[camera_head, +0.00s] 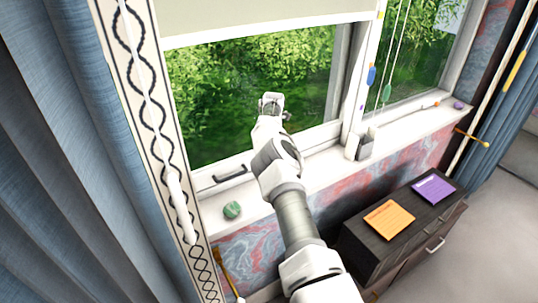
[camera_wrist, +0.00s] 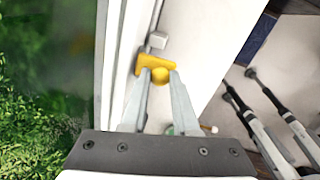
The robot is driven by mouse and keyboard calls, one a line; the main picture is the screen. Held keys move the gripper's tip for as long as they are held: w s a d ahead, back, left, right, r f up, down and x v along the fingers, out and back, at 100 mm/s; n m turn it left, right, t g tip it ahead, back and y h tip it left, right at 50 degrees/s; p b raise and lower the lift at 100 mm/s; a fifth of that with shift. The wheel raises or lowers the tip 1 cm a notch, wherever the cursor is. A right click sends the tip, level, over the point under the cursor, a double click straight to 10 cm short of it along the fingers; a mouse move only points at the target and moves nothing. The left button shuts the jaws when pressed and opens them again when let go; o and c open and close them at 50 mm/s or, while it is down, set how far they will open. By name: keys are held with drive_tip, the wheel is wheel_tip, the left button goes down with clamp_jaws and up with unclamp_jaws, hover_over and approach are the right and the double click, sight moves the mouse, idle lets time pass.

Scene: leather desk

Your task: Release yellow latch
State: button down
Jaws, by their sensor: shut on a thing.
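The yellow latch (camera_wrist: 152,63) is on the white window frame (camera_wrist: 170,28) in the wrist view, with a round knob and a flat plate. The tips of my gripper (camera_wrist: 158,77) are around the knob, one finger on each side, and shut on it. In the head view my gripper (camera_head: 271,104) reaches up to the window at its lower middle. The latch is hidden there behind the gripper and arm.
A black handle (camera_head: 230,173) is on the lower window frame. A green stone-like object (camera_head: 232,210) sits on the sill, left of my arm. A dark cabinet (camera_head: 412,237) with orange and purple notes stands at right. Blue and green cord pulls hang at the right window.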

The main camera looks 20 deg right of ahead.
drive_tip(key=c, duration=0.7)
unclamp_jaws()
drive_tip(key=r, duration=0.5)
drive_tip(key=s+r, duration=0.1)
drive_tip(key=r, duration=0.5)
drive_tip(key=s+r, duration=0.1)
drive_tip(key=r, duration=0.5)
drive_tip(key=shift+d+r+b, duration=0.2)
drive_tip(key=shift+b, duration=0.15)
